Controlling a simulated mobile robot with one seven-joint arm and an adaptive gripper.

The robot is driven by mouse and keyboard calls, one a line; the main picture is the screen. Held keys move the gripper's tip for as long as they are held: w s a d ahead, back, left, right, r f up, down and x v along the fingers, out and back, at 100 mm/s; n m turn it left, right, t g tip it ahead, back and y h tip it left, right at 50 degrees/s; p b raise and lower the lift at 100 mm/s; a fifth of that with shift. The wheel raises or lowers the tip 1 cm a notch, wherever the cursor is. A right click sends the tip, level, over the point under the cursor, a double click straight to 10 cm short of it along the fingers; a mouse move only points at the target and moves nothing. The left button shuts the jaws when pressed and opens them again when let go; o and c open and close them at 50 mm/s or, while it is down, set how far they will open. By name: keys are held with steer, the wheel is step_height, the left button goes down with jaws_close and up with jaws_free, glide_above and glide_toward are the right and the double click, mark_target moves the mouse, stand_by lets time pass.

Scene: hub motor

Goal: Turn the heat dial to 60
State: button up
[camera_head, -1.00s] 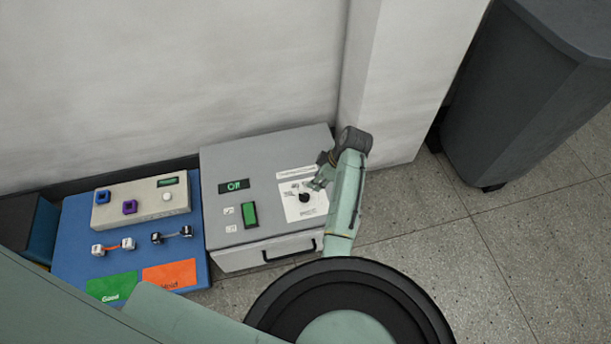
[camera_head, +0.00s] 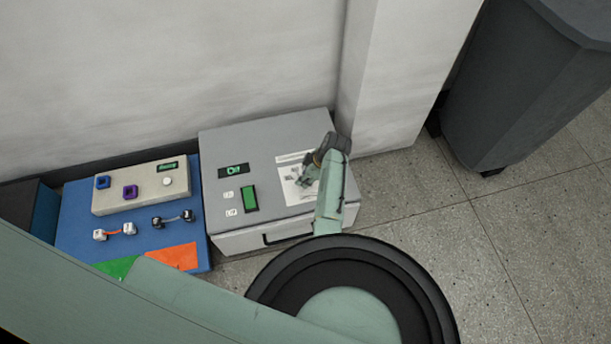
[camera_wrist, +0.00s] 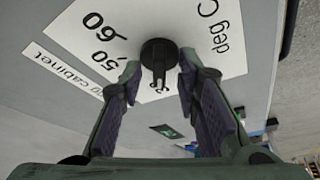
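The heat dial (camera_wrist: 158,54) is a round black knob with a small pointer part, on a white label (camera_wrist: 110,38) that shows 50, 60 and "deg C" in the wrist view. My gripper (camera_wrist: 160,82) is open, with one finger on each side of the dial; I cannot tell whether either finger touches it. In the head view my gripper (camera_head: 304,178) is over the label on the grey cabinet (camera_head: 225,145) and hides most of the dial. The exact mark the pointer faces is unclear.
The cabinet also has a green display (camera_head: 234,170), a green switch (camera_head: 249,197) and a front handle. A blue board (camera_head: 75,235) with small parts lies to its left. A wall stands behind, and a dark bin (camera_head: 525,95) stands at the right.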

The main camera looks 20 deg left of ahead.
steer(key=shift+c, duration=0.5)
jaws_close()
